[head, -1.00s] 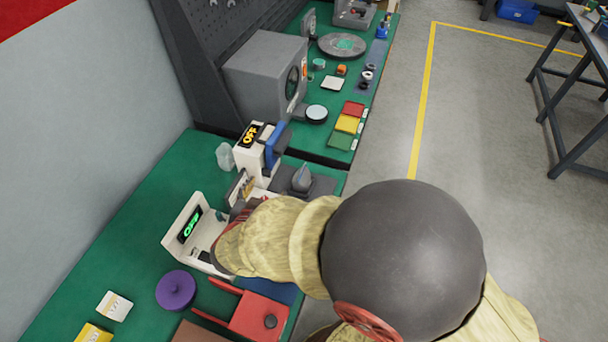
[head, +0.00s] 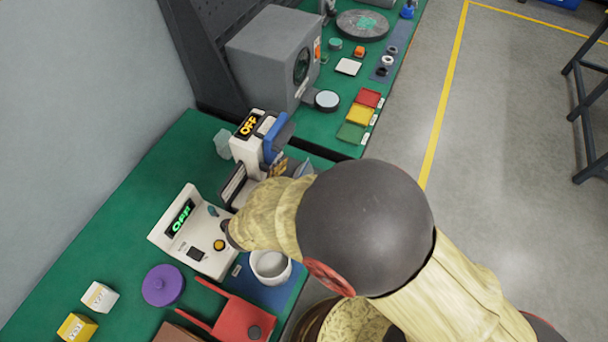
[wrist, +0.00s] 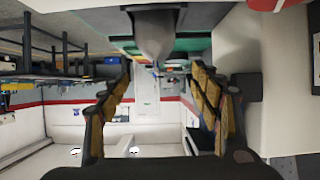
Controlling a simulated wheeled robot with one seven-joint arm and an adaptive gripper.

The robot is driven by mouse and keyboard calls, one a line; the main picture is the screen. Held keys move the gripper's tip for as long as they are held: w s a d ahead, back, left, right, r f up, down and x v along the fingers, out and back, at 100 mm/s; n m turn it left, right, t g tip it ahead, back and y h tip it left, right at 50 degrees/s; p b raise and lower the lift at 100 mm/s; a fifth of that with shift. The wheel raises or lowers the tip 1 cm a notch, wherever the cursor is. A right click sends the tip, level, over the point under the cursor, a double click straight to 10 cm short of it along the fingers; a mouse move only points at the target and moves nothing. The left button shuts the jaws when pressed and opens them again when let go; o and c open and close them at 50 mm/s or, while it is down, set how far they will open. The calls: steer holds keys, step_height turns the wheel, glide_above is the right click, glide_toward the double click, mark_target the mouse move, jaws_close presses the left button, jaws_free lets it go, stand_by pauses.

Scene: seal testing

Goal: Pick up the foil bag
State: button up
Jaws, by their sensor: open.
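The grey foil bag (wrist: 155,38) shows at the top middle of the wrist view, which looks upside down. It narrows to a point and lies ahead of and between the fingers of my gripper (wrist: 160,72). The fingers are spread, with clear room between them, and hold nothing. In the head view a small part of the bag (head: 304,169) shows beside the white sealing machine (head: 247,150) with its orange "OFF" display. My gripper's yellow fingers (head: 277,167) are just left of the bag there. My arm hides most of the bag and gripper.
A white device (head: 200,235) with a green display stands left of my arm. A white cup (head: 270,267) on a blue mat, a purple round lid (head: 162,285) and a red fixture (head: 235,318) are in front. A grey chamber machine (head: 270,60) stands behind.

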mark_target(308, 163)
steer(key=b+x, duration=0.1)
steer(key=x, duration=0.3)
steer(key=shift+d+f+b, duration=0.1)
steer(key=shift+d+b, duration=0.15)
steer(key=shift+b, duration=0.1)
steer(key=shift+c, duration=0.6)
steer(key=c, duration=1.1)
